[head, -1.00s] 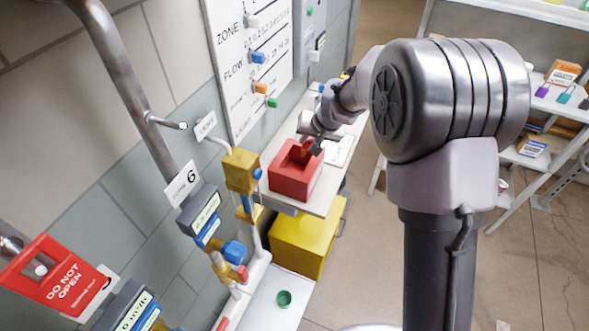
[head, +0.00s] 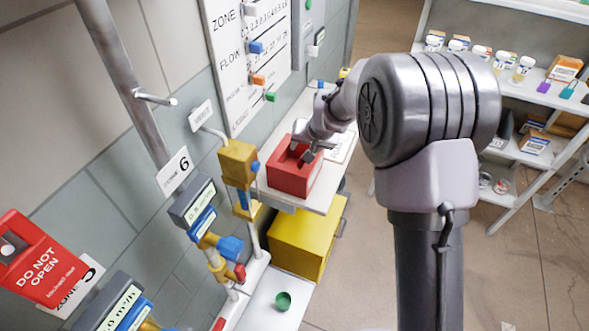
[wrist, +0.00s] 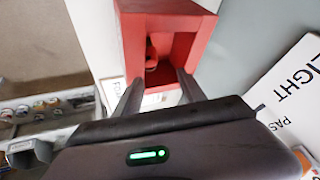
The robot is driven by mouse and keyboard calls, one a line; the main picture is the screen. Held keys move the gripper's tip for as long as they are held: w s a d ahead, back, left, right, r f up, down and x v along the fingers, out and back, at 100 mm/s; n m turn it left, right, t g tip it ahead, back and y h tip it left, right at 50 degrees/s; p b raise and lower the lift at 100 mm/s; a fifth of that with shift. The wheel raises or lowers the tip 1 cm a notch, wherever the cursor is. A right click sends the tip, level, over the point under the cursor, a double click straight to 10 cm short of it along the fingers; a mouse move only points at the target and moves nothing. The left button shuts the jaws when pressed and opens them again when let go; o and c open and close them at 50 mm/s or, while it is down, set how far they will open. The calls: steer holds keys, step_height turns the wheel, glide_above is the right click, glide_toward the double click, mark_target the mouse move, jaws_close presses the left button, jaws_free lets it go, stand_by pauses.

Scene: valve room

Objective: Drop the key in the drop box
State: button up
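The red drop box (head: 293,180) stands on a white shelf along the wall, with its open top facing up. In the wrist view the box (wrist: 168,22) shows its opening between and beyond my fingertips. My gripper (head: 304,153) is just above the box opening. In the wrist view my gripper (wrist: 160,88) has its two fingers spread apart with nothing between them. A small reddish-brown thing (wrist: 151,54) shows inside the box. It may be the key, but it is too small and dark to be sure.
A white card (head: 340,147) lies on the shelf (head: 325,187) beyond the box. A yellow cabinet (head: 305,240) is below. Pipes with a yellow valve (head: 238,163) stand close at left. A stocked shelf unit (head: 500,150) is at right, with open floor between.

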steer(key=p+v, duration=0.5)
steer(key=v, duration=1.2)
steer(key=shift+s+d+r, duration=0.1)
steer(key=shift+s+r, duration=0.05)
steer(key=shift+r, duration=0.1)
steer(key=s+d+r+m+b, duration=0.1)
steer(key=s+d+r, duration=0.1)
steer(key=s, duration=1.2)
steer(key=s+d+r+m+b, duration=0.1)
steer(key=s+d+r+m, duration=0.1)
steer(key=s, duration=1.2)
steer(key=shift+v, duration=0.8)
steer(key=shift+w+d, duration=0.1)
steer(key=shift+d, duration=0.05)
